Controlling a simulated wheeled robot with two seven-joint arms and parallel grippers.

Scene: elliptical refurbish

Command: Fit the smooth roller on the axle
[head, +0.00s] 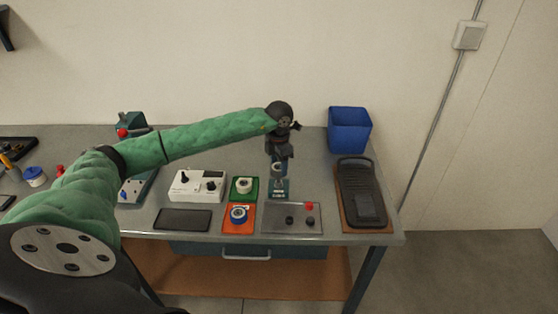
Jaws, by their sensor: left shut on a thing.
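My left gripper (279,159) points down over a small teal stand (279,190) near the middle of the bench. It is shut on a small pale grey, roller-like piece (277,172), held upright just above or at the stand. I cannot tell whether it touches the stand, and the axle is not clearly seen there. A whitish roller (244,185) sits on a green mat (236,195). A blue and white roller (239,214) sits on an orange mat (232,228). At this size I cannot tell which roller is smooth. My right gripper is out of view.
A white control box (196,186) and a dark flat pad (182,219) lie left of the mats. A grey tray (271,224) with red and black small parts lies in front of the stand. A dark device on a brown board (384,226) and a blue bin (349,130) are at right.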

